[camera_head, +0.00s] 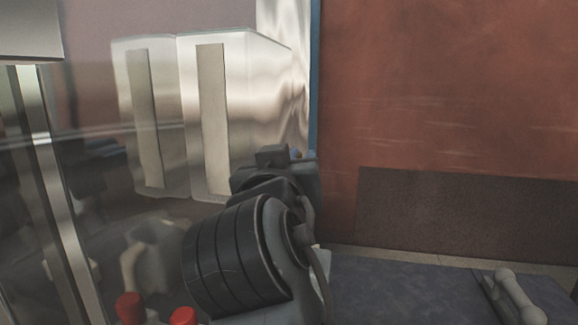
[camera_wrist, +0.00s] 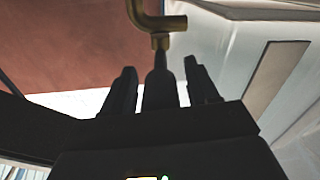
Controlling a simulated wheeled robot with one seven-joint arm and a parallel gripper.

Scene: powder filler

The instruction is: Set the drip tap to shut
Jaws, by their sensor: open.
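The drip tap shows in the wrist view as a bent brass pipe (camera_wrist: 160,22) at the top centre, with a short brass collar below its bend. A dark tapered piece (camera_wrist: 160,88) runs down from the collar between the two fingers of my gripper (camera_wrist: 159,66); I cannot tell for certain whether it is the tap's lever. The fingers are open, with a visible gap on each side of this piece. In the head view my dark wrist hides most of my gripper (camera_head: 275,160), and I cannot make out the tap there.
In the head view, pale metal cabinets (camera_head: 240,70) with beige strips stand behind my arm. A clear, reflecting panel with a metal post (camera_head: 50,180) is at left. Red knobs (camera_head: 183,316) are at bottom left. A grey handle (camera_head: 515,295) lies on the dark surface (camera_head: 400,290) at right.

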